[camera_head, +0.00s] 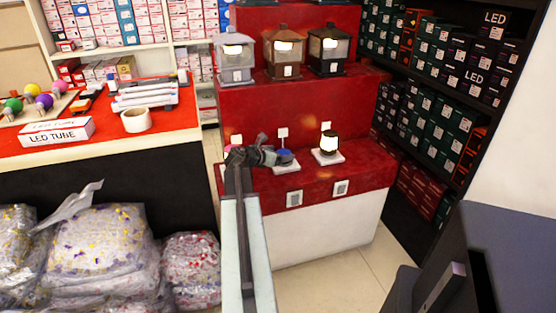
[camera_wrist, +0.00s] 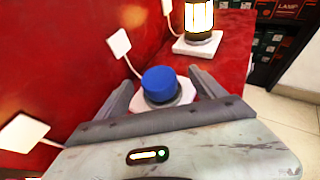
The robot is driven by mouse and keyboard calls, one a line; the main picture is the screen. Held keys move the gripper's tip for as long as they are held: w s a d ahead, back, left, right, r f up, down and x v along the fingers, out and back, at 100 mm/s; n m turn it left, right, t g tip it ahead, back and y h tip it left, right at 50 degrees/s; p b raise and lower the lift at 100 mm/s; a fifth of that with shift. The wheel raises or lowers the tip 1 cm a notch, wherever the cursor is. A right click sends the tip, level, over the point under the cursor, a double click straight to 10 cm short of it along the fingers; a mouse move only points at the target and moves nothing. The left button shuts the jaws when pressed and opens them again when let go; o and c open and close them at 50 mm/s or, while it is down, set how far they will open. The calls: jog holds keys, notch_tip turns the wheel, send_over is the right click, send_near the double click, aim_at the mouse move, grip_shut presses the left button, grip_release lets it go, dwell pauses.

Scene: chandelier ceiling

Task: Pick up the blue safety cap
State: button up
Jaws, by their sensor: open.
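The blue safety cap (camera_wrist: 160,83) sits on a white base plate (camera_wrist: 184,93) on the red display step. In the wrist view it lies between the two open fingers of my gripper (camera_wrist: 160,92), with gaps visible on both sides. My gripper holds nothing.
A lit lantern on a white base (camera_head: 329,146) stands right of the cap. White switch plates (camera_wrist: 119,43) with cords are on the red wall behind. Lanterns (camera_head: 283,52) stand on the higher step. Shelves of boxes (camera_head: 440,120) are at right. A red-topped counter (camera_head: 170,125) is at left.

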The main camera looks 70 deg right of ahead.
aim_at(287, 152)
jog(key=shift+d+f+b, duration=0.25)
jog(key=shift+d+f, duration=0.1)
jog(key=shift+d, duration=0.25)
jog(key=shift+d+f+b, duration=0.25)
jog(key=shift+d+f, duration=0.05)
jog(key=shift+d, duration=0.25)
jog(key=b+x, duration=0.2)
jog(key=x, duration=0.2)
jog(key=shift+s+d+f, duration=0.1)
jog(key=shift+d+f, duration=0.1)
jog(key=shift+f, duration=0.05)
jog(key=shift+a+r, duration=0.1)
jog(key=c, duration=1.4)
